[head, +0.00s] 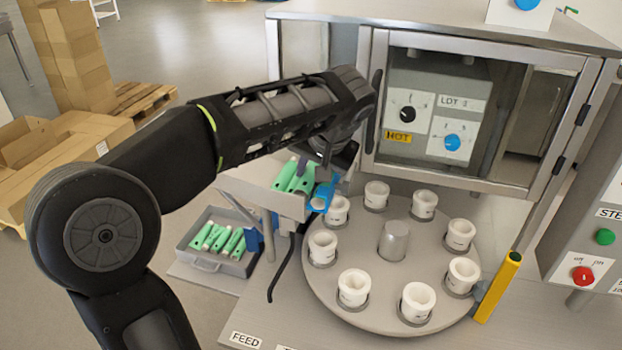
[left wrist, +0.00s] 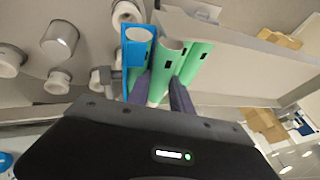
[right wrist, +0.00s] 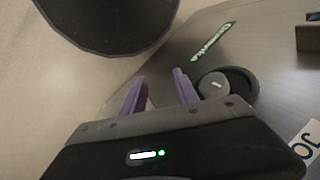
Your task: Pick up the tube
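Green tubes (head: 295,176) lie side by side in a grey sloped feed tray (head: 262,197) left of the turntable, with a blue holder (head: 323,194) at its right end. My left gripper (head: 328,172) reaches down over the tray's end; my own arm mostly hides its fingers in the head view. In the left wrist view its fingers (left wrist: 160,90) stand on both sides of the middle green tube (left wrist: 166,60), close against it. Another tube sits in the blue holder (left wrist: 137,55). My right gripper (right wrist: 160,85) is open and empty, above a grey surface.
The round turntable (head: 390,290) carries several white cups (head: 353,287). A lower grey bin (head: 210,262) holds more green tubes. A glass-doored cabinet (head: 470,110) stands behind, and a yellow post (head: 497,287) at right. A round grey knob (right wrist: 213,86) is beside my right gripper.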

